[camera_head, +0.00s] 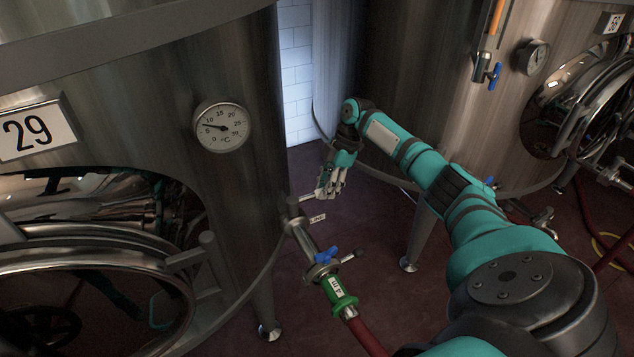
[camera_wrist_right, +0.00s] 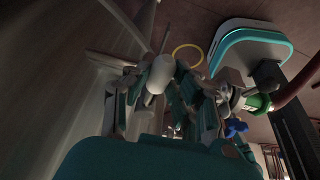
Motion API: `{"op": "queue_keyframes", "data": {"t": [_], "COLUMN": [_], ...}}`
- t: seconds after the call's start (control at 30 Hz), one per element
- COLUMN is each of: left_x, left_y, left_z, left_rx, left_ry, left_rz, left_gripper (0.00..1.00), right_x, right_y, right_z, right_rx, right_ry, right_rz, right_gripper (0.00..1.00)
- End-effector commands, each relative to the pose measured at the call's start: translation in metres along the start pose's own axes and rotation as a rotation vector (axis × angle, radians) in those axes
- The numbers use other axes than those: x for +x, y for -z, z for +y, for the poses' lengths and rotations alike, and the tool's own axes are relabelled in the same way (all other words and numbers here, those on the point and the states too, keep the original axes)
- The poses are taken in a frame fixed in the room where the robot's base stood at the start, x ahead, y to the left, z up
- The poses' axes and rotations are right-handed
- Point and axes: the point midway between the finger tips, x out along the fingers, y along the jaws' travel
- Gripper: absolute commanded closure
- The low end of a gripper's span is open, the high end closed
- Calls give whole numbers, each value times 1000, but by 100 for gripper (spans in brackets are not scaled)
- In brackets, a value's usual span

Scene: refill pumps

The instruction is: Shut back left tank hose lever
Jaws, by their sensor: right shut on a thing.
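The steel tank marked 29 (camera_head: 120,80) fills the left of the head view. A hose outlet pipe (camera_head: 306,242) comes out of its lower right side. A silver lever (camera_head: 305,198) sticks out above that pipe to the right. My right gripper (camera_head: 327,192) is shut on the lever's outer end, which its fingers partly hide. In the right wrist view, my gripper fingers (camera_wrist_right: 170,85) show dark and crowded around a pale rounded end. My left gripper is not in view.
A blue-handled valve (camera_head: 326,256), a green coupling (camera_head: 337,290) and a red hose (camera_head: 366,335) run below the outlet. A dial thermometer (camera_head: 222,126) sits on the left tank.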

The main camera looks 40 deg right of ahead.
Motion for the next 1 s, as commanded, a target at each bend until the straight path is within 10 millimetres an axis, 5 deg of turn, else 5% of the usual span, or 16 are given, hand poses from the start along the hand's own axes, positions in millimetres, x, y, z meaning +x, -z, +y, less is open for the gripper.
{"op": "queue_keyframes", "data": {"t": [0.43,0.47,0.6,1.0], "left_x": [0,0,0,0], "left_y": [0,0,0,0], "left_z": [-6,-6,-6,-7], "left_rx": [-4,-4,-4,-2], "left_ry": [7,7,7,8], "left_rz": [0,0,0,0], "left_gripper": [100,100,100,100], "right_x": [-4,-4,-3,-13], "right_y": [-1,-1,-1,-2], "right_z": [2,2,1,1], "right_rx": [-6,-6,-6,-5], "right_ry": [-11,-11,-8,-4], "right_rz": [1,2,1,1], "right_gripper": [100,73,55,54]}}
